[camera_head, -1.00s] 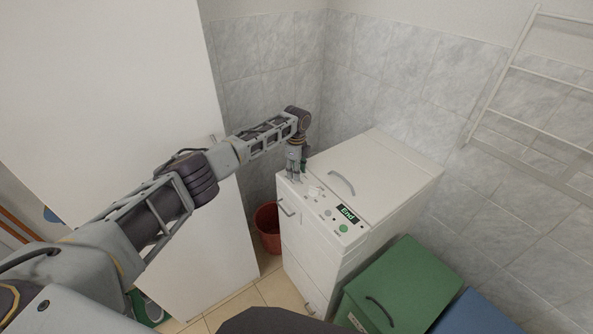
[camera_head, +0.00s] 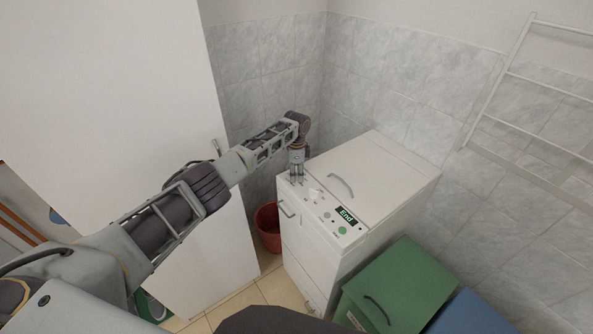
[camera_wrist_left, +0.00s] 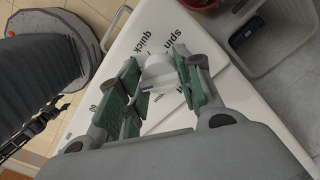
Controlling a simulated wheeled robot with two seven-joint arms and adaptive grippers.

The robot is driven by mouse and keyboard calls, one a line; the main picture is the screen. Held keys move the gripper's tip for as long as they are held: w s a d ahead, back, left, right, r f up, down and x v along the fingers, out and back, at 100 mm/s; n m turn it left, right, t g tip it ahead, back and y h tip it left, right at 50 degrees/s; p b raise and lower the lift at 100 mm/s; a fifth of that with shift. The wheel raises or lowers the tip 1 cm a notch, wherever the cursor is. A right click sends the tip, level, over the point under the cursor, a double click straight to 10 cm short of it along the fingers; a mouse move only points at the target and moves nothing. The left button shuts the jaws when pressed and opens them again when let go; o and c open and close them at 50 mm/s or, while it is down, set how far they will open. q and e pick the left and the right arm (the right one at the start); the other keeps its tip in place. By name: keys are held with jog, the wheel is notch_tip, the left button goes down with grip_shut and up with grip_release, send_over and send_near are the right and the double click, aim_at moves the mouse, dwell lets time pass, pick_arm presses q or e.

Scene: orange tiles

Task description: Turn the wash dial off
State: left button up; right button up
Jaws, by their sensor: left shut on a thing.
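The white washing machine (camera_head: 395,172) stands in the tiled corner, with a control panel along its front top edge. Its display (camera_head: 346,216) reads "End". My left gripper (camera_head: 297,180) points down at the panel's left end. In the left wrist view the left gripper (camera_wrist_left: 158,88) is shut on the white wash dial (camera_wrist_left: 157,72), with green finger pads on both sides of it. The words "quick" and "spin" are printed around the dial. The gripper hides most of the dial in the head view. My right gripper is not in view.
A green box (camera_head: 402,284) and a blue box (camera_head: 472,314) stand at the right front of the machine. A red bucket (camera_head: 268,228) is on the floor at its left. A tall white cabinet (camera_head: 120,100) stands left. A white rack (camera_head: 530,95) hangs right.

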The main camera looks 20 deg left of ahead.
pick_arm(q)
jog(key=n+p, duration=0.2)
jog(key=n, duration=0.4)
jog(key=shift+r+p, duration=0.15)
jog(key=shift+p, duration=0.15)
jog(key=n+p, duration=0.1)
jog(key=n, duration=0.5)
jog(key=shift+n+p, duration=0.4)
jog(key=n, duration=0.7)
jog(key=shift+w, duration=0.1)
jog(key=n, duration=0.4)
jog(key=shift+n, duration=0.4)
jog(key=o, duration=1)
